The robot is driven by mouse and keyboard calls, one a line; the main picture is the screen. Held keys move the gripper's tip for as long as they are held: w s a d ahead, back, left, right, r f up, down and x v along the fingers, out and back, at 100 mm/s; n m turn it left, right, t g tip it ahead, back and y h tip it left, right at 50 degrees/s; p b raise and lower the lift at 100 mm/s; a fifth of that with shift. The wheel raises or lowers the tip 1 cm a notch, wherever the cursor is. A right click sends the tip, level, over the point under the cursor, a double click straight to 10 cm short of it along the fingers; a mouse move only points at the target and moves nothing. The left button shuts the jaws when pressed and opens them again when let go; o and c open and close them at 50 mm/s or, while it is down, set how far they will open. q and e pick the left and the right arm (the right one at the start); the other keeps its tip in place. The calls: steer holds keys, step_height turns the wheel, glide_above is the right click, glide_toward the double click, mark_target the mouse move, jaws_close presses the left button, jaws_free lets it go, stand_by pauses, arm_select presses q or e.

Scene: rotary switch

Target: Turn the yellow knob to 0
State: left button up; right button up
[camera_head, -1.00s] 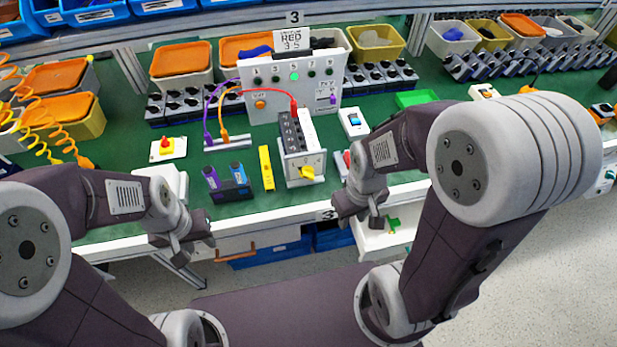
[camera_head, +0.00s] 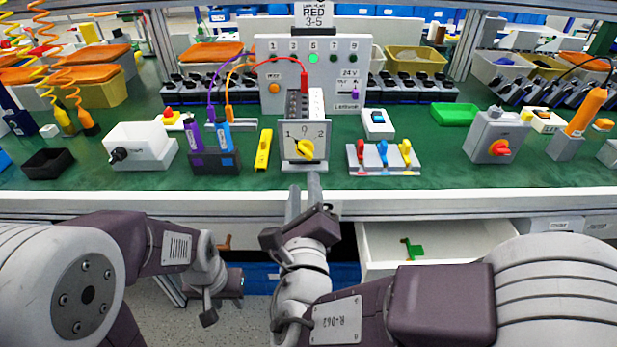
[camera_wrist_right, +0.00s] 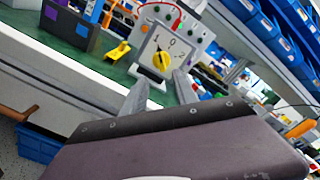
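The yellow knob (camera_head: 304,150) sits on the pale front of a switch box (camera_head: 290,157) marked 1, 0 and 2, with 0 at the top. The knob looks slanted; I cannot tell for certain which mark it points at. It also shows in the right wrist view (camera_wrist_right: 161,61). My right gripper (camera_head: 304,182) is below and in front of the box, fingers apart and empty, aimed towards the knob without touching it. The fingers flank the lower picture of the box in the right wrist view (camera_wrist_right: 159,88). My left gripper (camera_head: 209,308) hangs low at the left, its opening unclear.
A yellow block (camera_head: 263,150) and a dark holder (camera_head: 210,161) stand left of the box. A board with coloured levers (camera_head: 383,160) stands to its right. An open drawer (camera_head: 440,243) juts out below the table edge (camera_head: 420,201).

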mark_target(305, 155)
steer(key=w+b, duration=0.2)
steer(key=w, duration=0.6)
steer(key=shift+w+d+b, duration=0.1)
steer(key=shift+d+b, duration=0.05)
steer(key=shift+b, duration=0.2)
steer(key=shift+w+r, duration=0.1)
steer(key=shift+w, duration=0.35)
jaws_close()
